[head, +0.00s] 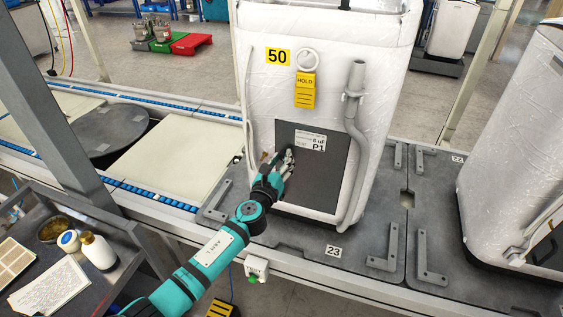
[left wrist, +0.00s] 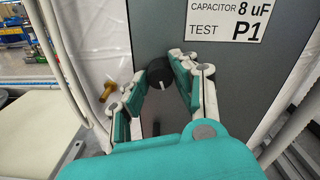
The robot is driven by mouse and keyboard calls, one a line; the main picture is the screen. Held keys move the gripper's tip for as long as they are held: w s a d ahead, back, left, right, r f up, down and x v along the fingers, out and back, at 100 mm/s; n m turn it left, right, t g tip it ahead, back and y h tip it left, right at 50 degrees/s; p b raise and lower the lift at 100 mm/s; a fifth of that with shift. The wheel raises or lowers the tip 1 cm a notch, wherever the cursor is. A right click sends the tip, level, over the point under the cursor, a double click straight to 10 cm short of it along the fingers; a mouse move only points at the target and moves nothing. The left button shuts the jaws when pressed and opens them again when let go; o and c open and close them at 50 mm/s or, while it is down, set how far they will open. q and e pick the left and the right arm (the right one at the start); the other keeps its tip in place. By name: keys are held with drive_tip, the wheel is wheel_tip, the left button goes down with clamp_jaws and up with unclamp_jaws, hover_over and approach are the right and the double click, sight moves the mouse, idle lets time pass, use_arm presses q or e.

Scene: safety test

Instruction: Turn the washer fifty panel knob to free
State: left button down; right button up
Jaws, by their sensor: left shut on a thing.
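The washer marked 50 (head: 325,60) stands wrapped in white on a dark pallet. Its dark grey lower panel (head: 318,178) bears a white label (head: 311,140) reading capacitor 8 uF, test P1. A round black knob (left wrist: 157,72) with a pale pointer line sits on this panel in the left wrist view; the gripper hides it in the head view. My left gripper (head: 285,160) is at the panel, its fingers (left wrist: 166,78) on both sides of the knob and closed on it. The pointer line points down and slightly right. My right gripper is not in view.
A yellow HOLD tag (head: 305,90) hangs from the washer. A grey hose (head: 355,130) runs down its right side. A brass fitting (left wrist: 108,92) sticks out left of the knob. Another wrapped washer (head: 520,160) stands at right. A cart with bottles (head: 98,251) is at lower left.

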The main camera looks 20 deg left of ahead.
use_arm(q)
drive_tip(key=shift+n+b, duration=1.4)
drive_tip(key=shift+n, duration=5.8)
drive_tip(key=c, duration=1)
unclamp_jaws()
